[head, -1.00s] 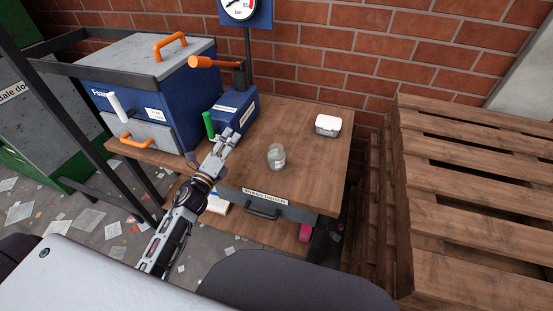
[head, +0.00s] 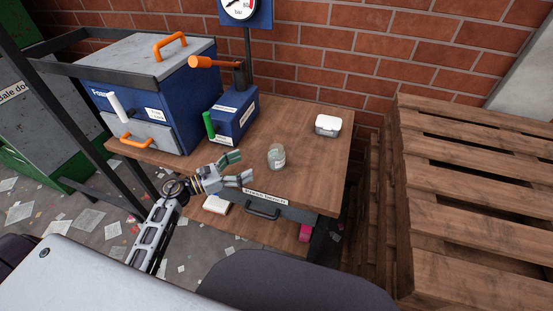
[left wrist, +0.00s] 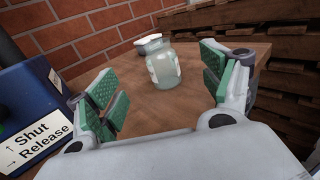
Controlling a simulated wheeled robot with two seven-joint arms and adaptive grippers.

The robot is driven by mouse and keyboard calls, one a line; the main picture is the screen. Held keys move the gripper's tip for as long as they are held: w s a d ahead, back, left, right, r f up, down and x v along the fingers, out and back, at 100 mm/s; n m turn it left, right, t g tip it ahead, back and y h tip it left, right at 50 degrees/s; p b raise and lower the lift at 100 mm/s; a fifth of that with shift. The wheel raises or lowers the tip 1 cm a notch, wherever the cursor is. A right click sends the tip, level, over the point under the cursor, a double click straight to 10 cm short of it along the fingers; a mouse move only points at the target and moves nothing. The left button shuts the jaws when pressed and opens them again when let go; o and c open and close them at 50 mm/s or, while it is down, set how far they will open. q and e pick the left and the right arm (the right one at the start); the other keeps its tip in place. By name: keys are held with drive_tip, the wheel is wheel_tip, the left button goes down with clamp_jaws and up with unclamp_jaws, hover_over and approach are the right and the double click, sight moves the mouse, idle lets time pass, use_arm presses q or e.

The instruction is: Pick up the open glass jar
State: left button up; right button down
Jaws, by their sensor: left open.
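The open glass jar (head: 276,157) stands upright on the wooden press bench (head: 312,182), near its middle. It is clear with a pale label, and its mouth shows no lid. My left gripper (head: 243,168) is open and empty, to the left of the jar with its fingers pointing toward it. In the left wrist view the jar (left wrist: 163,67) shows beyond and between the two green-padded fingers (left wrist: 163,92), apart from both. My right gripper is in neither view.
A blue box with a green handle (head: 234,118) and an orange lever (head: 212,62) stands behind the gripper. A white container (head: 327,125) sits at the back right of the bench. Stacked wooden pallets (head: 480,190) stand to the right. The bench around the jar is clear.

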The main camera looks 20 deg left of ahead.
sight(271, 154)
use_arm(q)
drive_tip(key=shift+s+f, duration=0.1)
drive_tip(key=shift+f, duration=0.05)
drive_tip(key=shift+d, duration=0.1)
drive_tip(key=x, duration=0.7)
drive_tip(key=shift+w+d+p, duration=0.15)
drive_tip(key=shift+w+p, duration=0.1)
drive_tip(key=shift+p, duration=0.15)
drive_tip(key=shift+w+d, duration=0.3)
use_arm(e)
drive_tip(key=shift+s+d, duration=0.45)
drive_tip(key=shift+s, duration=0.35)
use_arm(q)
drive_tip(key=shift+w+d, duration=0.1)
drive_tip(key=shift+w, duration=0.1)
